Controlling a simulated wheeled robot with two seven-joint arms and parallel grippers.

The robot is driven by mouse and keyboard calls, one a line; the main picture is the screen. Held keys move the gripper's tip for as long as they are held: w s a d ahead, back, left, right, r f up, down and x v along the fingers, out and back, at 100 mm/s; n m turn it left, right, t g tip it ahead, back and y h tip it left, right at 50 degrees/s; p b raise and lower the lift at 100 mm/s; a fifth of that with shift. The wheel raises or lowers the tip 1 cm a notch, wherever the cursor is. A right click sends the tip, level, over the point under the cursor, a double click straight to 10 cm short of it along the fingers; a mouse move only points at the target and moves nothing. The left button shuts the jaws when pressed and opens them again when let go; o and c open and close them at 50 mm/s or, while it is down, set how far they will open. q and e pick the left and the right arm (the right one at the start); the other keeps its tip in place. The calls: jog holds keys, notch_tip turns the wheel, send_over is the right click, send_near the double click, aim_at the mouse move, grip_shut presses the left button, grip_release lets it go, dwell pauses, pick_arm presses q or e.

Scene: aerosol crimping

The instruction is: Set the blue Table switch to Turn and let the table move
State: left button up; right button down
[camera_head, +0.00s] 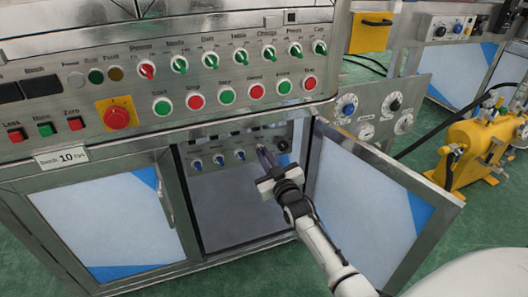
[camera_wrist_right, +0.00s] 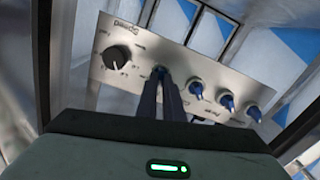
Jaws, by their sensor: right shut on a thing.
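Inside the open cabinet, a steel panel (camera_head: 226,149) carries a row of blue switches and one black knob (camera_head: 283,146). Three blue switches stand free, at the left (camera_head: 197,164), in the middle (camera_head: 218,159) and nearer my gripper (camera_head: 240,155). My right gripper (camera_head: 264,153) reaches in and is shut on the blue switch (camera_wrist_right: 161,71) beside the black knob, which also shows in the right wrist view (camera_wrist_right: 117,58). The fingers mostly hide that switch, so its pointer direction cannot be told. My left gripper is out of view.
The open cabinet door (camera_head: 365,200) stands close to the right of my right arm. Above is the main console (camera_head: 220,75) with switches, push buttons and a red knob on yellow (camera_head: 116,116). A yellow pump unit (camera_head: 470,150) stands at the right.

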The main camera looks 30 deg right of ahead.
jog(key=shift+m+p, duration=0.35)
jog(key=shift+m, duration=1.05)
jog(key=m+p, duration=0.1)
jog(key=m, duration=0.2)
jog(key=shift+d+m, duration=0.15)
jog(key=shift+m, duration=0.15)
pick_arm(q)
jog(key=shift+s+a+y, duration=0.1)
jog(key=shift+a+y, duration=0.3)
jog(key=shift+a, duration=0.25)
pick_arm(e)
jog(key=shift+s+d+f+m, duration=0.1)
jog(key=shift+f+m, duration=0.05)
jog(key=shift+m, duration=2.65)
jog(key=c, duration=1.9)
grip_release()
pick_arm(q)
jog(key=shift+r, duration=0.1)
pick_arm(e)
jog(key=shift+s, duration=0.1)
